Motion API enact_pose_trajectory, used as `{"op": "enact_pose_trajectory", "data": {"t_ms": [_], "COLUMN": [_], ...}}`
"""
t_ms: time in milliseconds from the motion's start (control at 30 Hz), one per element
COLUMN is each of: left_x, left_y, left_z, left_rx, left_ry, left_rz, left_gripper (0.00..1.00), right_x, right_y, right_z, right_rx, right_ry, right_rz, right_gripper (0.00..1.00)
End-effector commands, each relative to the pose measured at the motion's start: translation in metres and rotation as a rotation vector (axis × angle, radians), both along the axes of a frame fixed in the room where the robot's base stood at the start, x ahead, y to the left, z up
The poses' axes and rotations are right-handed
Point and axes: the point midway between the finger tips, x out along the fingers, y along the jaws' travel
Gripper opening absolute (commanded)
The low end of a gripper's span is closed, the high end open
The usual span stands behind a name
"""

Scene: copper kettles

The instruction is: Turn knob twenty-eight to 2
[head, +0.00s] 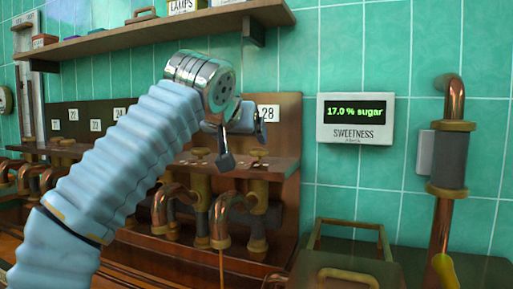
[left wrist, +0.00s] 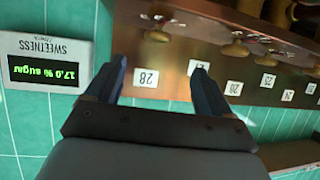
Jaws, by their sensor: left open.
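The white label 28 (head: 268,113) is on the brown back panel, with a brass knob (head: 259,153) on the ledge below it. In the left wrist view, upside down, label 28 (left wrist: 146,77) shows between my fingers and its knob (left wrist: 157,36) lies beyond the fingertips. Pale marks lie around the knob, too small to read. My left gripper (head: 243,146) is open and empty, in front of the panel near label 28; its fingers also show in the left wrist view (left wrist: 160,66). It appears apart from the knob. My right gripper is not in view.
A sweetness display (head: 355,118) reads 17.0 % sugar on the green tiles. Copper pipes (head: 220,225) stand under the ledge. A shelf (head: 160,32) runs above. Neighbouring knobs (left wrist: 234,49) sit close beside knob 28. A brass-railed tray (head: 350,224) stands right; a copper pipe (head: 443,215) rises beyond.

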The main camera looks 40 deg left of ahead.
Motion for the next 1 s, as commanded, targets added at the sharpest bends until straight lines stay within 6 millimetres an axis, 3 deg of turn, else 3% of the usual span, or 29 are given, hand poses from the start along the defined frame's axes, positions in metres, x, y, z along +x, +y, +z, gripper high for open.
{"op": "enact_pose_trajectory", "data": {"t_ms": [100, 233, 700, 1000], "left_x": [-0.010, -0.001, 0.085, 0.107], "left_y": [0.006, 0.009, 0.042, 0.051], "left_z": [0.003, 0.000, -0.038, -0.047], "left_rx": [0.003, 0.005, 0.003, 0.003], "left_ry": [-0.028, -0.032, -0.031, -0.033], "left_rz": [-0.060, -0.077, -0.075, -0.075], "left_gripper": [0.82, 0.82, 0.82, 0.82], "right_x": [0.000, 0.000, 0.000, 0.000], "right_y": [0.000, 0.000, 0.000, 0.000], "right_z": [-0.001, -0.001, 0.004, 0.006], "right_rx": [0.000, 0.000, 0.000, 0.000], "right_ry": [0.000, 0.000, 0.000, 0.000], "right_rz": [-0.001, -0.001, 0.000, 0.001], "right_gripper": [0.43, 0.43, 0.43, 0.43]}}
